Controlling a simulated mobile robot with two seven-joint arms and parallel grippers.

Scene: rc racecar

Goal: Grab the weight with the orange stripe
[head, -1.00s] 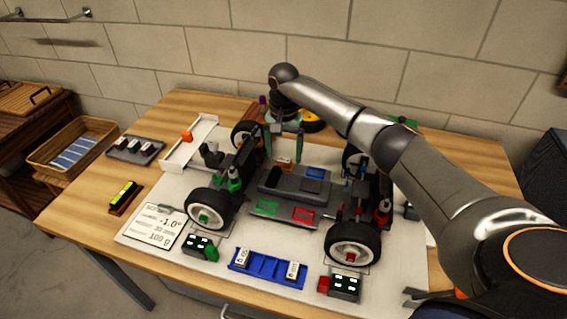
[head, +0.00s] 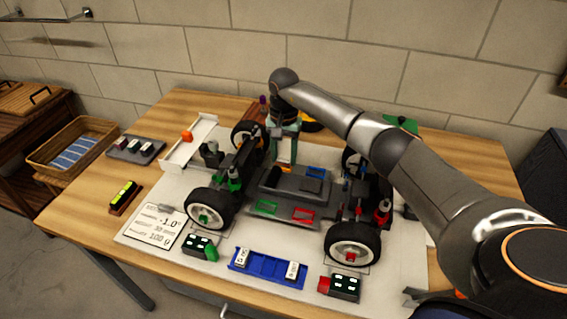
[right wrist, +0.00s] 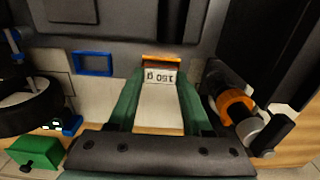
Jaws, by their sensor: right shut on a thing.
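A white weight (right wrist: 160,79) marked "150 g" shows in the right wrist view, with an orange stripe (right wrist: 161,62) along its upper edge. My right gripper (head: 285,163) reaches down over the back of the racecar chassis (head: 291,200). Its green fingers (right wrist: 160,88) are shut on the weight, one on each side. In the head view the fingers mostly hide the weight. I cannot tell whether it is lifted off the chassis. My left gripper is not in view.
The car's wheels and shock towers stand close around the gripper. A blue tray (head: 265,269) with white weights lies in front. A grey tray (head: 122,155) with several weights lies at the left. Bare table shows at far left.

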